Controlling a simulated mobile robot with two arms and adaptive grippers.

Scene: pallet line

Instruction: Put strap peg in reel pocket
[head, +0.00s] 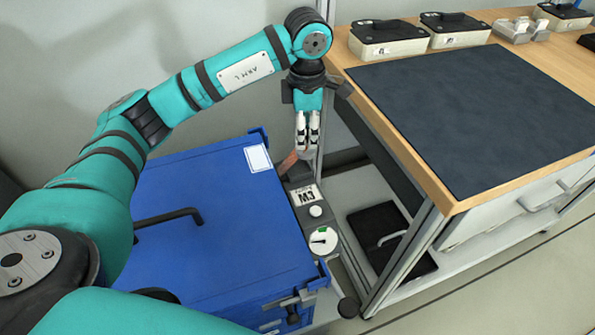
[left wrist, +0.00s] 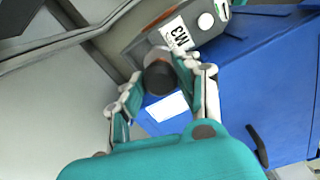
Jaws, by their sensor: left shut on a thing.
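My left gripper (head: 307,148) points down at the back end of a narrow grey unit (head: 309,215) beside the blue case. In the left wrist view its fingers close around a dark round-ended piece (left wrist: 160,79) with a brown-orange band, which I take to be the strap peg. In the head view a brown-orange strip (head: 288,162) shows just left of the fingertips. The fingers hide most of the peg. I cannot make out the reel pocket clearly, nor whether the peg touches the unit. My right gripper is not in view.
The large blue case (head: 215,220) with a black handle lies left of the unit. A bench with a dark mat (head: 475,115) stands at right, its metal frame post close to the gripper. Cream boxes (head: 388,38) line its back. A black case (head: 385,235) sits on the lower shelf.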

